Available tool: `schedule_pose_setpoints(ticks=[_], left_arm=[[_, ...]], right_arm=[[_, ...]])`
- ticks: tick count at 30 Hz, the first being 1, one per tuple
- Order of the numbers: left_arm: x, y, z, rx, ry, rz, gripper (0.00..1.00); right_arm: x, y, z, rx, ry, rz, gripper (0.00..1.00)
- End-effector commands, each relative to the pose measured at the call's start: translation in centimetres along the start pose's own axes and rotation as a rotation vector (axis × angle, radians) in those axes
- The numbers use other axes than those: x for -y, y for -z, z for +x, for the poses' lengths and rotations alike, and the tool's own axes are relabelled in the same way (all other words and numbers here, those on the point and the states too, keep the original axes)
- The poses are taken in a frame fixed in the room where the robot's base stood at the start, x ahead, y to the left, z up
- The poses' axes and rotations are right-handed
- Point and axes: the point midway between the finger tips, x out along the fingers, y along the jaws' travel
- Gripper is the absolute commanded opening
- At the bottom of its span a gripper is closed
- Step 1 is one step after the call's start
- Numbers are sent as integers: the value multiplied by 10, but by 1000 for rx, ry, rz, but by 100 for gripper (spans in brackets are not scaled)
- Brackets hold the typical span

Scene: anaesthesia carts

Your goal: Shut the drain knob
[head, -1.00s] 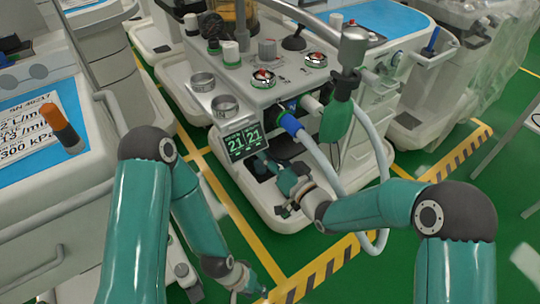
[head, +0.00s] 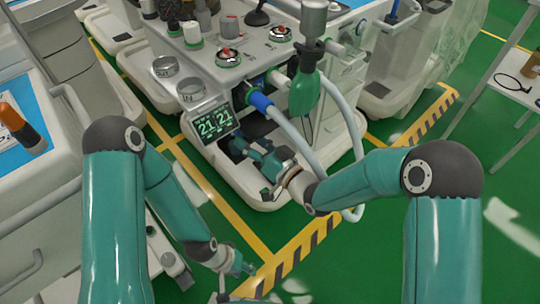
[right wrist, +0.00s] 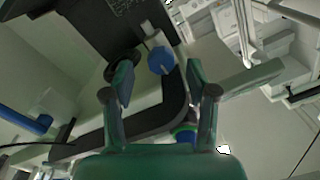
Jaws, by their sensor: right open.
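A blue knob (right wrist: 161,60), which looks like the drain knob, sits low on the cart's dark lower part in the right wrist view. It shows between the fingers of my right gripper (right wrist: 160,84), which is open and faces it; I see no contact. In the head view my right gripper (head: 250,152) is under the cart's front edge, just below the green "21 21" display (head: 216,122). The knob is hidden in that view. My left gripper (head: 240,270) hangs low over the floor near the striped line, away from the cart; its finger opening is too small to tell.
The anaesthesia cart (head: 215,80) carries gauges, cups and knobs on top. A pale hose (head: 343,120) and a green bag (head: 304,92) hang beside my right arm. Another cart with an orange-capped item (head: 22,128) stands at left.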

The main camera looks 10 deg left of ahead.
Motion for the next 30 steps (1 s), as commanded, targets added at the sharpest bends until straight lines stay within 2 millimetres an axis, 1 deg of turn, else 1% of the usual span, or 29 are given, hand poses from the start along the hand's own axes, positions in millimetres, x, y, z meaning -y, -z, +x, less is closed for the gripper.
schedule_pose_setpoints(ticks=[1,6,9,12,15,18,30], left_arm=[[0,0,0,0,0,0,40],[0,0,0,0,0,0,40],[0,0,0,0,0,0,40],[0,0,0,0,0,0,40],[0,0,0,0,0,0,40],[0,0,0,0,0,0,40],[0,0,1,0,0,0,40]], right_arm=[[-1,0,-11,0,-2,2,58],[-2,0,-46,0,-3,2,58],[-1,0,-64,0,-2,2,58],[-2,0,-76,0,-2,1,58],[-1,0,-84,0,-1,1,58],[-1,0,-87,-1,0,1,58],[-1,0,-86,-1,0,0,58]])
